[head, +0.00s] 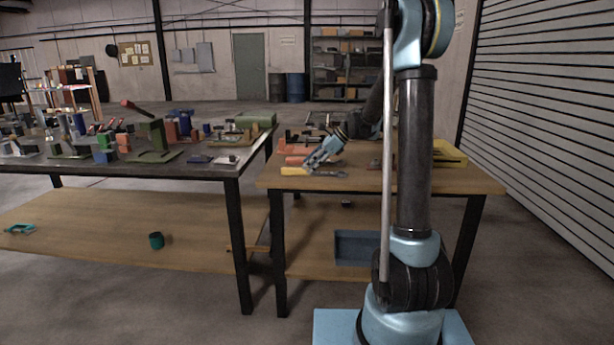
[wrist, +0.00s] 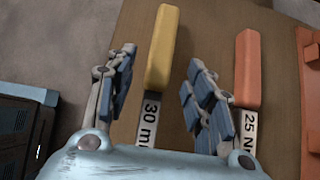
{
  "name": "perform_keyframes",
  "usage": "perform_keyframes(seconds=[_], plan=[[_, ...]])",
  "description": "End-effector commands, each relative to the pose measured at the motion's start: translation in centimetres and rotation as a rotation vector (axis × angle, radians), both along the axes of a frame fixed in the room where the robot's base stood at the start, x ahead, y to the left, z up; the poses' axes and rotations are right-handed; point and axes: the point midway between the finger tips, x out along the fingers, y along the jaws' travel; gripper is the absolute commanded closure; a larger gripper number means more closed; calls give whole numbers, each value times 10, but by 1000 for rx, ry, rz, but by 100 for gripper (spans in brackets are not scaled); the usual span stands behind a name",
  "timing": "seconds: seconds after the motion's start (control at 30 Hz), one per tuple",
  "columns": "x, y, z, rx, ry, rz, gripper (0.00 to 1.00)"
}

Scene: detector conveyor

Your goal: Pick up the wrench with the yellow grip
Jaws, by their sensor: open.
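The wrench with the yellow grip (wrist: 161,48) lies on the wooden bench. In the wrist view its yellow grip sits between and just beyond my fingertips, and its label "30 m…" shows between the fingers, the rest cut off by my gripper. My gripper (wrist: 160,85) is open, with one finger on each side of the wrench. I cannot tell its height above the bench. In the head view the yellow grip (head: 294,171) shows at the bench's front left edge, with my gripper (head: 312,168) at it.
A second wrench with an orange-red grip (wrist: 247,72), labelled "25 N…", lies just right of my right finger. An orange block (wrist: 309,95) is farther right. The wooden bench (head: 350,181) also holds a yellow tray (head: 450,154) at right. A cluttered dark table (head: 190,168) stands left.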

Motion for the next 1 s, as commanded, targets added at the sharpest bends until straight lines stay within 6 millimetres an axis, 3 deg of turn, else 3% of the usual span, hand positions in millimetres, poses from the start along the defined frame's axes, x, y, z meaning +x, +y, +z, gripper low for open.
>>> perform_keyframes(seconds=[0.13,0.4,0.6,1.0], plan=[[0,13,-13,0,0,1,52],[0,15,-15,0,0,0,54],[0,15,-15,0,0,0,99],[0,15,-10,0,0,0,100]])
